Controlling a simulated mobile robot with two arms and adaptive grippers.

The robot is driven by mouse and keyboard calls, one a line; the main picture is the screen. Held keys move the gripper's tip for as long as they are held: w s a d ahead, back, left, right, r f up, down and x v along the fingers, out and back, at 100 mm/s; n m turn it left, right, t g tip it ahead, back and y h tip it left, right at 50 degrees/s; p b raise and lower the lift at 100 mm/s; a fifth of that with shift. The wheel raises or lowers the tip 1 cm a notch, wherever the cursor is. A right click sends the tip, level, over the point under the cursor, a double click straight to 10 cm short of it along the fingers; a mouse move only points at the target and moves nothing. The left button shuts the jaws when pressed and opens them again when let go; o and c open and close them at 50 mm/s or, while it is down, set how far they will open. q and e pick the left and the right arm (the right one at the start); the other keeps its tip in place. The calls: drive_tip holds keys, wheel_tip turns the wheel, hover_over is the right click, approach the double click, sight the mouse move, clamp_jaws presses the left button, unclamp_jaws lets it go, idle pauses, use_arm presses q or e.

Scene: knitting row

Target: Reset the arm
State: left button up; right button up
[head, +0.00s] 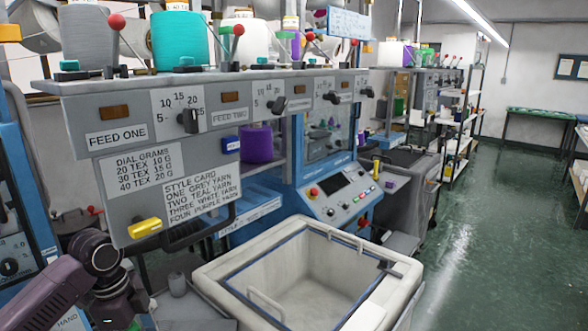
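My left arm comes in at the lower left, dark purple, with its wrist joint bent in front of the machine. What looks like my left gripper (118,308) is a dark shape low in the picture, partly cut off by the bottom edge. Its fingers cannot be made out, so I cannot tell whether it is open or holds anything. My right arm and gripper do not show.
A feed panel (105,174) with dials and a yellow handle (145,228) hangs above my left arm. A large pale open bin (228,262) stands at bottom centre. Yarn cones (180,40) line the shelf above. The green floor (490,250) at right is clear.

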use_arm(q)
drive_tip(key=s+d+f+n+t+h, duration=0.1)
drive_tip(key=s+d+f+n, duration=0.1)
drive_tip(key=s+d+f, duration=0.4)
drive_tip(key=s+d+f+n+t, duration=0.1)
drive_tip(key=s+d+f+n, duration=0.25)
drive_tip(key=d+f, duration=0.55)
drive_tip(key=s+d+f+n, duration=0.1)
drive_tip(key=s+n, duration=0.3)
drive_tip(key=s, duration=0.3)
drive_tip(key=s+a+n+t+y, duration=0.1)
drive_tip(key=s+a+n+y, duration=0.1)
drive_tip(key=s+a+n, duration=0.5)
drive_tip(key=s+d+f+m+g+b, duration=0.1)
drive_tip(key=s+f, duration=0.1)
drive_tip(key=f, duration=1.2)
drive_tip(key=s+d+f+m+b, duration=0.1)
drive_tip(key=f, duration=1.4)
drive_tip(key=s+a+f+g+b, duration=0.1)
drive_tip(key=s+a+f+b, duration=0.1)
drive_tip(key=s+f, duration=1.5)
drive_tip(key=shift+a, duration=0.5)
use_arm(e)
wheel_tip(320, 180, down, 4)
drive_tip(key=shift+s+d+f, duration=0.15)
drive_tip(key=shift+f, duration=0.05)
